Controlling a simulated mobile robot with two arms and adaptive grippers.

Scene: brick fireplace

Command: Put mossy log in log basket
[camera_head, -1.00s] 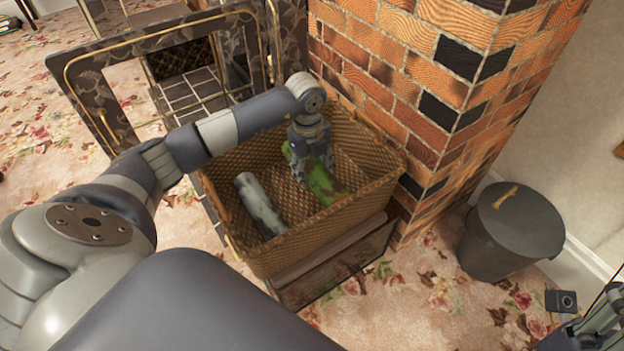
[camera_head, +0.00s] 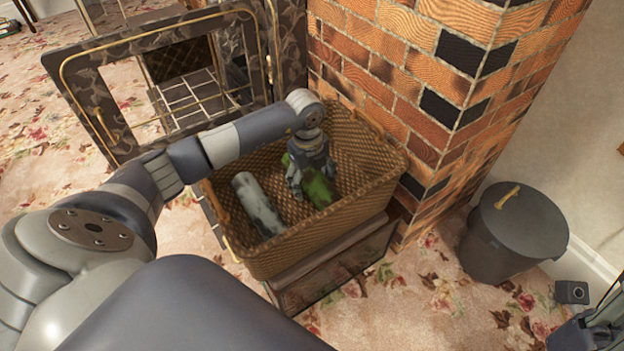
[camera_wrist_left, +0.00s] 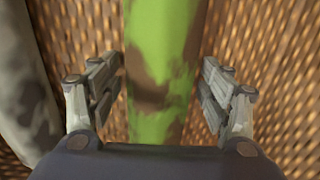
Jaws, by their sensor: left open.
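The mossy log (camera_head: 318,188), green with brown patches, lies inside the wicker log basket (camera_head: 345,218). My left gripper (camera_head: 309,185) is down in the basket over this log. In the left wrist view the gripper (camera_wrist_left: 160,95) is open, with one finger on each side of the mossy log (camera_wrist_left: 160,50) and gaps between fingers and log. The gripper hides part of the log in the head view. My right gripper does not clearly show; only part of my right arm is at the lower right corner.
A grey-white log (camera_head: 258,205) lies in the basket left of the mossy log; it also shows in the left wrist view (camera_wrist_left: 25,95). A brick column (camera_head: 420,90) stands right behind the basket. A dark lidded bin (camera_head: 515,235) stands at right. A fireplace screen (camera_head: 110,110) is at left.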

